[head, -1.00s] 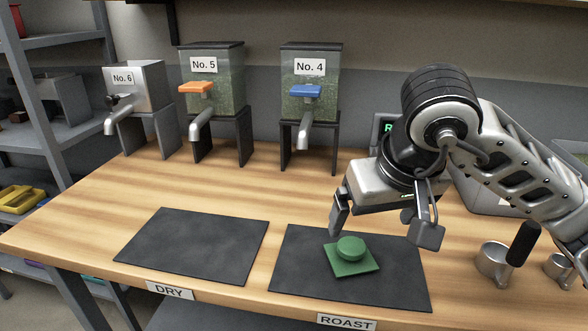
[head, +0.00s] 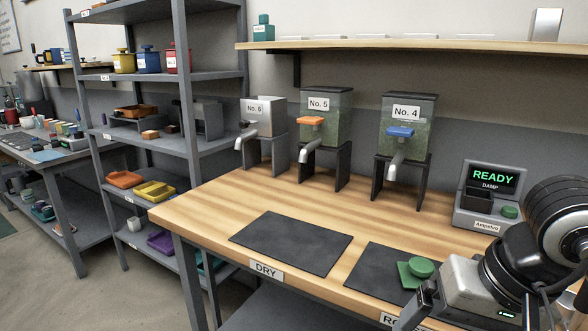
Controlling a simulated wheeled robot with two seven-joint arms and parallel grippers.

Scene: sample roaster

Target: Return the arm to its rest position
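My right arm comes in from the right edge, and its gripper (head: 470,318) is low at the bottom right of the head view. One finger shows near the ROAST mat (head: 371,272); the other fingertip is cut off or hidden, so I cannot tell how far the fingers are apart. A green square piece with a round knob (head: 417,270) lies on the ROAST mat, partly next to the gripper's body in the picture. My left gripper is not in view.
The wooden table holds the empty DRY mat (head: 291,243), dispensers No. 6 (head: 263,118), No. 5 (head: 325,118) and No. 4 (head: 407,122). A device reading READY (head: 486,196) stands behind my arm. Grey shelves (head: 160,80) with pots and trays stand left.

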